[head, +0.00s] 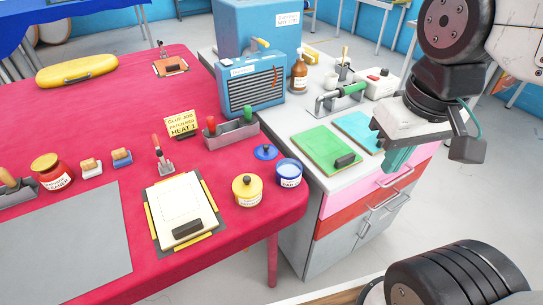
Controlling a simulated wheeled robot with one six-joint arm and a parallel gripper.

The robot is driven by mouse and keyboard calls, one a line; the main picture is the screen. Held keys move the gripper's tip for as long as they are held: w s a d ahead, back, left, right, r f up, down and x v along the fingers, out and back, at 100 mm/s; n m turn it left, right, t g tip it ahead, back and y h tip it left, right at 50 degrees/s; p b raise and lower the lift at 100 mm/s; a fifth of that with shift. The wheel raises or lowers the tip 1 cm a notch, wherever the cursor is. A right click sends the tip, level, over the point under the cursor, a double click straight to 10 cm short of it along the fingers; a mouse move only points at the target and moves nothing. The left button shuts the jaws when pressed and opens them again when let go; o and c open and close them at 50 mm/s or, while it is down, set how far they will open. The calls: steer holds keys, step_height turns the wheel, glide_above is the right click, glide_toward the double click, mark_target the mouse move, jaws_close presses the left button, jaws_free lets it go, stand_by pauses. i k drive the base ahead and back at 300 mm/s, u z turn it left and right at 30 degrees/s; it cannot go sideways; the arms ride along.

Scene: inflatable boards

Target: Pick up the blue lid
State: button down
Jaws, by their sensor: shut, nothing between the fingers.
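The blue lid (265,152) is a small round disc with a knob on top. It lies on the red table near its right edge, just behind the open blue jar (289,173), apart from it. My gripper (398,158) is at the right of the head view, over the front edge of the white counter. It points down, well to the right of the lid. It is shut and empty, with its fingers partly covered by its own housing.
A yellow-lidded jar (247,190) stands in front of the lid. A grey tray with red and green handles (231,134) is behind it to the left. A blue heater box (252,85) stands behind. Green (327,149) and blue (358,131) boards lie on the counter.

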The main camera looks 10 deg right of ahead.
mark_target(263, 152)
steer(key=u, duration=0.55)
steer(key=k, duration=1.3)
steer(key=z, duration=0.05)
steer(key=i, duration=0.55)
steer(key=z, duration=0.6)
steer(key=i, duration=1.25)
steer(key=u, duration=0.65)
